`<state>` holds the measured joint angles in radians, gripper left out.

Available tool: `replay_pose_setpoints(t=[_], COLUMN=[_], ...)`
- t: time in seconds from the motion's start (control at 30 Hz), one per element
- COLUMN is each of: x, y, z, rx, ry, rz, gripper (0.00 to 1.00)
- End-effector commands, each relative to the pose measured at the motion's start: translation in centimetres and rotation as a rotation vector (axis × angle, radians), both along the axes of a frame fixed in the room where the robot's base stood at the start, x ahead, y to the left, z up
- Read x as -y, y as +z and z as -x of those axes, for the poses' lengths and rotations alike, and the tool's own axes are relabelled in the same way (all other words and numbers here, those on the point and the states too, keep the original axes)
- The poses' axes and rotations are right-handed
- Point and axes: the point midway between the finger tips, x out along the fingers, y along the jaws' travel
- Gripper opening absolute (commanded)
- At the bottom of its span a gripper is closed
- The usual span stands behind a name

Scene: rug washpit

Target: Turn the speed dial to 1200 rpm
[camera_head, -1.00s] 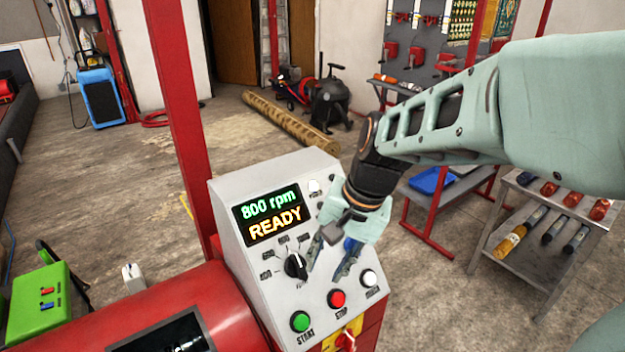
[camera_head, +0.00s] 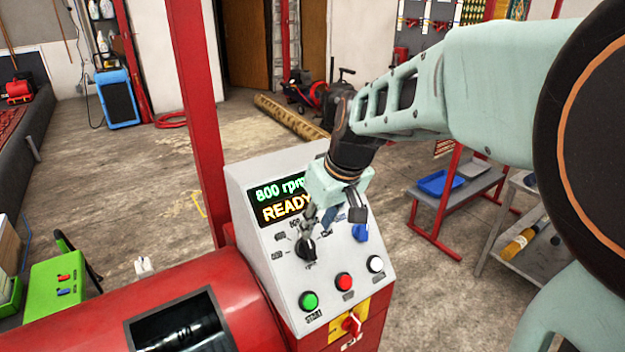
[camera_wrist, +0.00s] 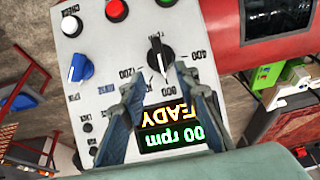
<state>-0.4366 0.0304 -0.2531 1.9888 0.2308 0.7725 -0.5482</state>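The speed dial (camera_head: 306,249) is a black knob on the sloping grey control panel (camera_head: 326,262). In the wrist view the dial (camera_wrist: 160,56) appears upside down, with numbers such as 400, 800 and 1200 around it. The display (camera_head: 281,200) reads 800 rpm and READY. My gripper (camera_head: 318,217) is over the panel, just above the dial in the picture, partly covering the display and scale. In the wrist view my gripper's fingers (camera_wrist: 158,76) are spread, with the dial just beyond and between their tips. I see no clear contact with it.
A blue knob (camera_head: 360,232) sits right of the dial. Green (camera_head: 309,300), red (camera_head: 344,282) and white (camera_head: 376,264) buttons line the panel's lower edge. A red-yellow switch (camera_head: 352,323) is below. A red drum (camera_head: 215,300) lies to the left.

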Motion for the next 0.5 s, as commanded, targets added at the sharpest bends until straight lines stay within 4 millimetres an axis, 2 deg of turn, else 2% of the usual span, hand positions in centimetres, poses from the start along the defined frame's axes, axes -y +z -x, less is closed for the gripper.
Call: replay_pose_setpoints(t=[0.03, 0.2, 0.3, 0.5], x=[-0.3, -0.9, -1.1, -1.5], y=[-1.6, -4.3, -5.4, -6.5], z=[-0.3, -1.2, -1.6, -2.1], rx=[-0.003, -0.002, -0.003, -0.001], ry=[0.000, -0.001, -0.001, -0.001], rz=[0.001, 0.001, 0.000, 0.000], gripper=[0.29, 0.29, 0.29, 0.29])
